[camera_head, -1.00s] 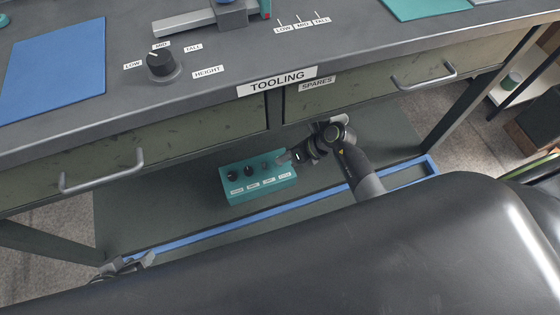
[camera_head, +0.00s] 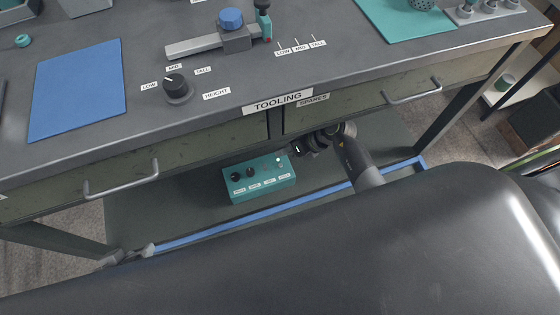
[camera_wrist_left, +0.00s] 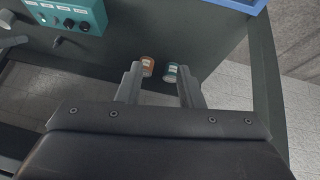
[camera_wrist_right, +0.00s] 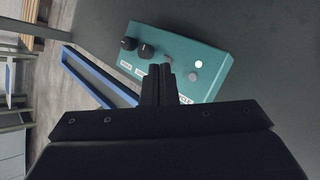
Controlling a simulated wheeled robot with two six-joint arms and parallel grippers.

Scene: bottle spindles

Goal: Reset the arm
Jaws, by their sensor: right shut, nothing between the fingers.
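A teal control box (camera_head: 258,183) with dark knobs, small labels and a lit white lamp (camera_head: 278,160) sits on the lower shelf under the bench. My right gripper (camera_head: 298,150) is just beyond the box's right end, shut and empty. In the right wrist view its closed fingers (camera_wrist_right: 165,78) overlap the box (camera_wrist_right: 208,55) in the picture; the lamp (camera_wrist_right: 199,64) glows there. My left gripper (camera_head: 128,256) shows only partly at the lower left in the head view. In the left wrist view its fingers (camera_wrist_left: 160,85) are apart and empty, with the box (camera_wrist_left: 65,8) at the upper left.
The drawer fronts (camera_head: 360,107) and bench top (camera_head: 140,130) overhang the shelf. A blue strip (camera_head: 270,210) runs along the shelf's front edge. The shelf left of the box is bare.

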